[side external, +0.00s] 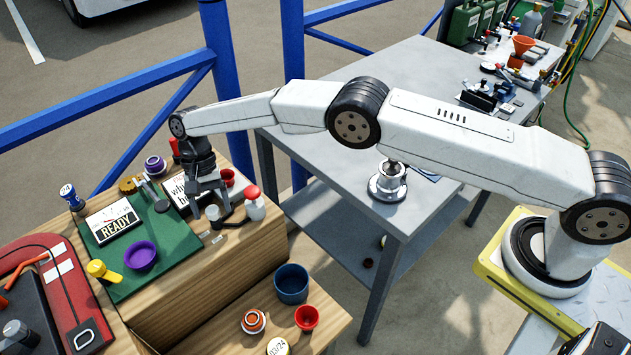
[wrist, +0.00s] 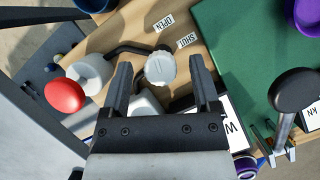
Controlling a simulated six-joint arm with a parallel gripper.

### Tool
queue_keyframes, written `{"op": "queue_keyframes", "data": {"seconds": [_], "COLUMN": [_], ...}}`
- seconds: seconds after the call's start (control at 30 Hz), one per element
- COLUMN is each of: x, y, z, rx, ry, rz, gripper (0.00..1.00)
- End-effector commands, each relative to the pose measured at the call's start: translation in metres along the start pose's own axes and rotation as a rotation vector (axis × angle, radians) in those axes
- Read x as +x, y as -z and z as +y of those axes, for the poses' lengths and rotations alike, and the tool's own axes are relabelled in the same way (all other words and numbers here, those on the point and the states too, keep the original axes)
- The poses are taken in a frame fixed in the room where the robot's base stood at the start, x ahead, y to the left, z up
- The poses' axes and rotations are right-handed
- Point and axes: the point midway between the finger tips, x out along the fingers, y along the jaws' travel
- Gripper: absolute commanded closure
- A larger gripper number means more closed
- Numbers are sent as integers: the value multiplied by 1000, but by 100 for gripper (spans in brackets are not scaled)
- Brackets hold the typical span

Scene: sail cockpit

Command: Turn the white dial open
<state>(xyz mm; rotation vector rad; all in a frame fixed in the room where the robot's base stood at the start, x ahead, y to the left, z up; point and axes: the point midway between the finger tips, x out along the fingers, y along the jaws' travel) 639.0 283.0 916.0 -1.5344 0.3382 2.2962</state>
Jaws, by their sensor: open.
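The white dial (wrist: 160,69) is a ribbed round knob. In the wrist view it lies between the tips of my two open fingers, with a gap to each side. My gripper (wrist: 160,62) holds nothing. A label reading OPEN (wrist: 164,22) and a label reading SHUT (wrist: 187,40) lie beyond the dial on the wood. A black bent pipe (wrist: 125,48) runs beside the dial. In the side view my gripper (side external: 211,190) points down over the dial (side external: 213,212). I cannot tell their exact height difference.
A green mat (side external: 155,241) with a purple bowl (side external: 140,254) and a READY sign (side external: 112,222) lies left. A grey table (side external: 330,160) stands behind.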

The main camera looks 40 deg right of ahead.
Motion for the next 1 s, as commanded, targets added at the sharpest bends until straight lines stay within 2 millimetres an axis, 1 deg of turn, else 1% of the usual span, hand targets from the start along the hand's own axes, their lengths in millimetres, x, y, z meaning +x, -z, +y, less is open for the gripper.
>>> {"op": "queue_keyframes", "data": {"seconds": [0.23,0.63,1.0], "x": [-11,-55,-69], "y": [0,0,1], "z": [0,0,-1], "rx": [0,0,0], "ry": [1,2,2], "rz": [1,2,1], "gripper": [21,21,21]}}
